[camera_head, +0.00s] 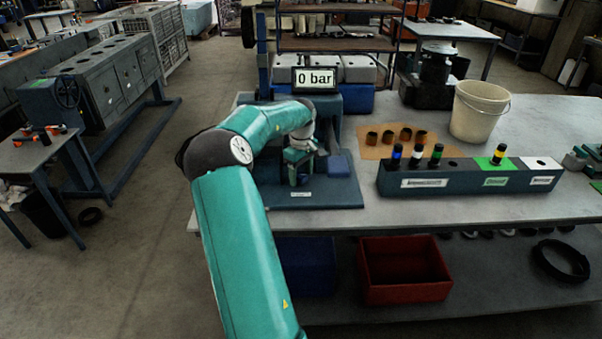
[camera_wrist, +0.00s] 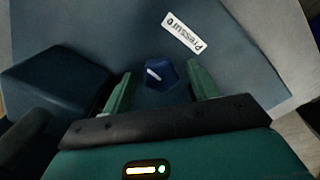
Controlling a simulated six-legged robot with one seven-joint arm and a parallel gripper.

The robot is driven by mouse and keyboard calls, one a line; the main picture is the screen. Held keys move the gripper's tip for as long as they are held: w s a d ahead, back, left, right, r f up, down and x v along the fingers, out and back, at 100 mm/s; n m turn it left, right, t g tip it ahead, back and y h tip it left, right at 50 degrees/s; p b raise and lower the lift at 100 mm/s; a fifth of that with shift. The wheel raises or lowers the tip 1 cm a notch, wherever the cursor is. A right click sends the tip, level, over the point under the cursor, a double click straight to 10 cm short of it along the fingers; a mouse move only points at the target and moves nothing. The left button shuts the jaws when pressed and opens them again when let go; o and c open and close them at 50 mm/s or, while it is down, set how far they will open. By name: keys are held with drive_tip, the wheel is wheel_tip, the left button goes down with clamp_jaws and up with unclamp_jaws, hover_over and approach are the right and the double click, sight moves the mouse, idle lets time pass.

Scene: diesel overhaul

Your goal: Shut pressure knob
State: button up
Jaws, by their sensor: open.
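The pressure knob (camera_wrist: 161,74) is a small dark blue knob with a white mark, seen in the wrist view just below a white label reading "Pressure" (camera_wrist: 184,32). My gripper (camera_wrist: 160,84) is open, with one green finger on each side of the knob. Whether the fingers touch the knob I cannot tell. In the head view my gripper (camera_head: 298,178) points down over the blue base plate of the test stand (camera_head: 335,192), and the knob is hard to make out there.
A blue block (camera_head: 339,165) stands on the plate beside my gripper. To the right, a dark rack (camera_head: 470,183) holds several banded cylinders. Several brown rings (camera_head: 405,136) and a white bucket (camera_head: 479,112) are behind it. A red bin (camera_head: 404,290) sits on the lower shelf.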

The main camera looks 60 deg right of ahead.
sight(301, 175)
drive_tip(key=c, duration=1)
drive_tip(key=shift+m, duration=1.5)
drive_tip(key=o, duration=1)
wheel_tip(301, 175, up, 14)
drive_tip(key=shift+f, duration=0.1)
